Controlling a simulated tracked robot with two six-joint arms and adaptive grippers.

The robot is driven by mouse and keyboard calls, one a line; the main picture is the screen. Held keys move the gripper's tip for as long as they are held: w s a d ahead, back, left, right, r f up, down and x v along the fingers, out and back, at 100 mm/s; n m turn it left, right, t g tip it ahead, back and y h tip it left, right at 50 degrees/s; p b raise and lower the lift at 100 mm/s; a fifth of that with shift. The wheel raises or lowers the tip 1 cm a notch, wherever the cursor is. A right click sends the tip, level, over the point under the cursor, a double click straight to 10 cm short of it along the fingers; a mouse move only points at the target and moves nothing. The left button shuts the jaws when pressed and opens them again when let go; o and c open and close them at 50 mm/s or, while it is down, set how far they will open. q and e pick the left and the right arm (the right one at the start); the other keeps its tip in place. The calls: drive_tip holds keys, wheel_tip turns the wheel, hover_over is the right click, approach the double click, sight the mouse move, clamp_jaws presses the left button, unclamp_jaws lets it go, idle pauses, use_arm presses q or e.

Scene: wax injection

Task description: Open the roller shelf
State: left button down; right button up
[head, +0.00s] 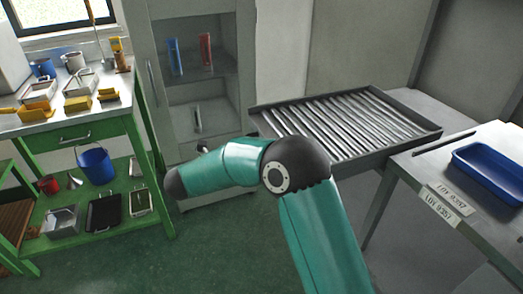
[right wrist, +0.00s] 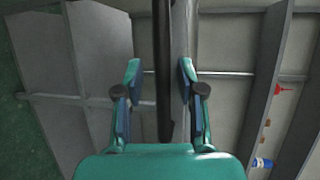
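The roller shelf (head: 435,129) is in the head view, right of centre: a dark grey frame holding a row of metal rollers, beside the grey worktable. In the right wrist view my right gripper (right wrist: 159,72) is open. A long dark bar (right wrist: 164,30) runs between its fingers, with a gap on each side; I cannot tell what it belongs to. In the head view one of my teal arms stands in front of the roller shelf's near left corner and hides part of it. No gripper shows there. My left gripper is not in view.
A grey cabinet (head: 151,40) with shelves stands behind my arm. A green workbench (head: 70,130) with trays and a blue bucket (head: 96,165) is at the left. A blue tray (head: 490,170) lies on the right worktable (head: 420,180). The green floor in front is clear.

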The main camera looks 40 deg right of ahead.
drive_tip(key=shift+r, duration=0.1)
drive_tip(key=w+v, duration=0.1)
drive_tip(key=v, duration=1.1)
drive_tip(key=shift+s, duration=0.45)
